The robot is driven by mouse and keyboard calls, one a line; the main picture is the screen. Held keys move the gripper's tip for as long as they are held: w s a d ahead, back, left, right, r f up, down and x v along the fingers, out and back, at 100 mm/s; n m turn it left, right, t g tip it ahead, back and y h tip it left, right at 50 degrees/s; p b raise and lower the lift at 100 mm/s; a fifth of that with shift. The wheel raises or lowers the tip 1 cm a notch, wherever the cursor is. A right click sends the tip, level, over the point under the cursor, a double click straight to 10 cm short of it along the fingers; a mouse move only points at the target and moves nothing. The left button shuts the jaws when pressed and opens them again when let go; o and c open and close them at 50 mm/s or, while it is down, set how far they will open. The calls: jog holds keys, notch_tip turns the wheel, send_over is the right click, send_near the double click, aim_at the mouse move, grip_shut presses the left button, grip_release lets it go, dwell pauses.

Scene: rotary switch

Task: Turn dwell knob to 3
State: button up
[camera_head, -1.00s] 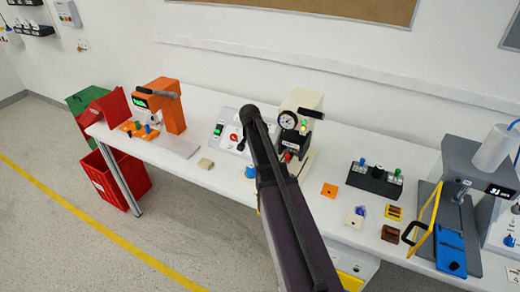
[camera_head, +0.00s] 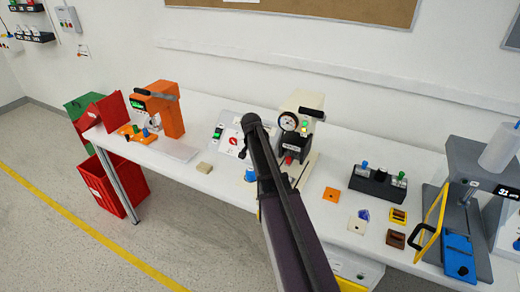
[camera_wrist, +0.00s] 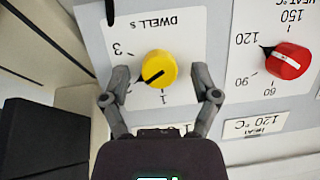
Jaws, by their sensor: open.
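The yellow dwell knob (camera_wrist: 158,68) is on a light panel (camera_wrist: 185,25) under upside-down "DWELL s" lettering. Its black mark slants to the lower left, between the printed 3 at upper left and the 1 below. My gripper (camera_wrist: 161,75) is open, with one finger on each side of the knob. The right finger stands clear of it; the left is close, and I cannot tell if it touches.
A red heat knob (camera_wrist: 288,61) sits right of the dwell knob, near the right finger. In the head view, a cream machine with a gauge (camera_head: 288,121) stands just right of my arm. An orange machine (camera_head: 170,115) is left, and a black switch box (camera_head: 376,184) right.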

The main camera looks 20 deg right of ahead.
grip_shut()
jog(key=shift+d, duration=0.4)
jog(key=shift+a, duration=0.35)
jog(key=shift+m, duration=0.5)
jog(key=shift+s+f+m+t+b, duration=0.15)
jog(key=shift+m+t+b, duration=0.25)
jog(key=shift+m, duration=0.8)
jog(key=m+t+b, duration=0.1)
jog(key=m, duration=0.3)
jog(key=shift+s+t, duration=0.1)
jog(key=shift+t, duration=0.3)
jog(key=shift+m+t+b, duration=0.45)
jog(key=shift+m+t, duration=0.05)
jog(key=shift+m, duration=1.3)
